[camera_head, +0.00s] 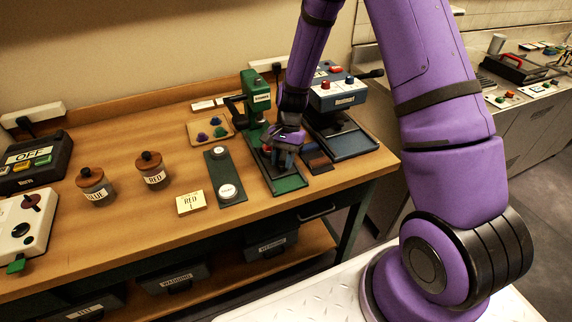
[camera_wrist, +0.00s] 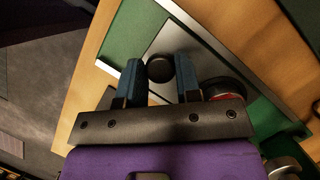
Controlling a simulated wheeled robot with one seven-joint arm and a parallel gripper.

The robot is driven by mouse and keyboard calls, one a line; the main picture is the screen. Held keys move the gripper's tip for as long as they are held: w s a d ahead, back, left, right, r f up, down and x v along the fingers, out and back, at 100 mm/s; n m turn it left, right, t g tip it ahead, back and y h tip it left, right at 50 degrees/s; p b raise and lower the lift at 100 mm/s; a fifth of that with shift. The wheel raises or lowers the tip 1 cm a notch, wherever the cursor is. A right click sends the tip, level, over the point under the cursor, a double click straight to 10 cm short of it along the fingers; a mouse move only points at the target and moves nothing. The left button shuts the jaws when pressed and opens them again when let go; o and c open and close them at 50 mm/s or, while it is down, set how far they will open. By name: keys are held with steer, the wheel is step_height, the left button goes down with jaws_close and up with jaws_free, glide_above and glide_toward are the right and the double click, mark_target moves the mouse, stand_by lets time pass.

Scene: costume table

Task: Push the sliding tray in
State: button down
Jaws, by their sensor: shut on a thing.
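A green press (camera_head: 256,98) stands near the right end of the wooden table, with a green base (camera_head: 290,184) in front of it. In the wrist view a grey metal sliding tray (camera_wrist: 208,52) lies on the green base, with a round black knob (camera_wrist: 158,70) on it. My gripper (camera_head: 284,160) is low over the base and hides most of the tray in the head view. In the wrist view its two blue fingers (camera_wrist: 159,82) are on either side of the knob, closed on it. A red-rimmed round part (camera_wrist: 222,87) on the tray is partly hidden by my gripper.
A blue machine (camera_head: 338,92) with a blue base (camera_head: 357,145) stands close on the right. The table's front edge is near.

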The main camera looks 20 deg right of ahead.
steer(key=c, duration=0.8)
jaws_free()
steer(key=v, duration=1)
steer(key=shift+w+d+r, duration=0.1)
steer(key=shift+r, duration=0.3)
